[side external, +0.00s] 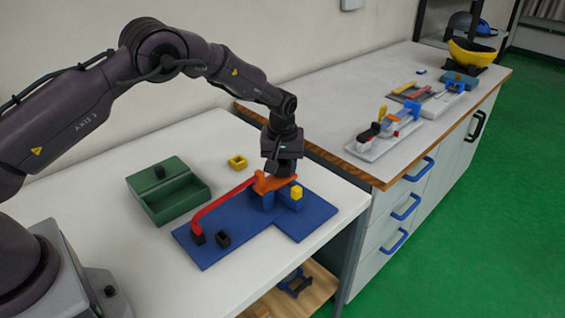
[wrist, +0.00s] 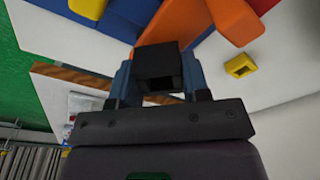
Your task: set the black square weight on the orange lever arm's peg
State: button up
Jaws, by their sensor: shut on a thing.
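My gripper (wrist: 158,82) is shut on a black square weight (wrist: 153,67) with a square hole in it. In the side external view my gripper (side external: 281,168) is right above the orange lever arm (side external: 263,186), and the weight cannot be made out there. The orange lever arm (wrist: 182,22) lies just beyond the weight in the wrist view. Its peg cannot be told apart, and I cannot tell whether weight and lever touch.
The lever stands on a blue base (side external: 215,220) with a red arm (side external: 222,200), a yellow block (side external: 296,192) and a black square piece (side external: 223,240). A green box (side external: 160,208) stands at left. A yellow square ring (side external: 238,162) lies behind, also in the wrist view (wrist: 231,70).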

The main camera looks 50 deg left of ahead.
aim_at(282, 165)
jog(key=shift+f, duration=0.5)
jog(key=o, duration=0.8)
jog(key=shift+s+d+r, duration=0.15)
jog(key=shift+r, duration=1.7)
jog(key=shift+s+d+r, duration=0.2)
jog(key=shift+r, duration=1.6)
jog(key=shift+s+d+r, duration=0.15)
jog(key=shift+r, duration=1.7)
jog(key=s+r+m+t, duration=0.1)
jog(key=s+r+m, duration=0.2)
jog(key=s+r, duration=0.3)
jog(key=s+r+m+t, duration=0.2)
jog(key=s+r, duration=0.4)
jog(key=s, duration=1)
jog(key=s+d+r+m+t+h, duration=0.1)
jog(key=s+r+m, duration=0.2)
jog(key=s+r, duration=0.3)
jog(key=shift+s+r+m+t, duration=0.15)
jog(key=shift+s+m+t, duration=0.2)
jog(key=shift+s, duration=2.45)
